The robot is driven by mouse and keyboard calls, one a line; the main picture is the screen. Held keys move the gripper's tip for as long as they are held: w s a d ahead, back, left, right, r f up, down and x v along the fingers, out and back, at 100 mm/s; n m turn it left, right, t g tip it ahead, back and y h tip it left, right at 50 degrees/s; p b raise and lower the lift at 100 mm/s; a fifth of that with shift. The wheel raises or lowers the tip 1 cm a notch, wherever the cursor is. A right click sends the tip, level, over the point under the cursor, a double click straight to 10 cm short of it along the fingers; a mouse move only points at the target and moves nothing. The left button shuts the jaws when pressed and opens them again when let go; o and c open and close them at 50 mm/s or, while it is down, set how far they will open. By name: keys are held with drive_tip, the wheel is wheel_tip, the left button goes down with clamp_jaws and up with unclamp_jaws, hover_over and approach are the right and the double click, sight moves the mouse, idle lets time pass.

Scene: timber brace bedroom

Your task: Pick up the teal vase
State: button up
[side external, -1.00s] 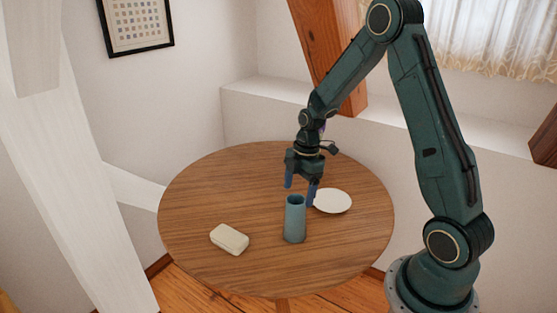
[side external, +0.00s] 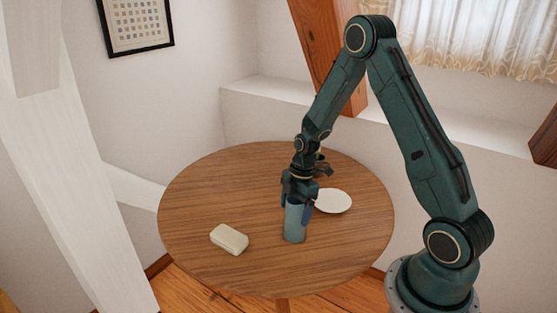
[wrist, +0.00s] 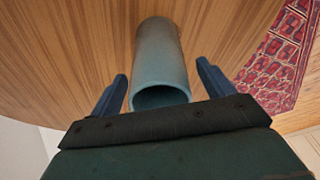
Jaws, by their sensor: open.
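The teal vase (side external: 294,225) stands upright on the round wooden table, a plain cylinder with an open top. My gripper (side external: 297,207) is open and lowered at the vase's upper part, its blue fingers on either side of it in the side view. In the wrist view the vase (wrist: 160,62) lies between and beyond the two fingers of my gripper (wrist: 162,82), with its open rim toward the palm. A gap shows between each finger and the vase there. The vase's top is hidden by the gripper in the side view.
A white bar-shaped object (side external: 229,239) lies on the table (side external: 200,195) left of the vase. A white plate (side external: 335,201) lies close behind and right of my gripper. The table's left and back parts are clear. A red patterned rug (wrist: 275,65) shows beyond the table edge.

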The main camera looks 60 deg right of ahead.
drive_tip(key=shift+f, duration=0.3)
drive_tip(key=c, duration=1.8)
drive_tip(key=shift+o, duration=0.2)
drive_tip(key=shift+r, duration=0.2)
wheel_tip(320, 180, up, 20)
drive_tip(key=shift+f, duration=0.15)
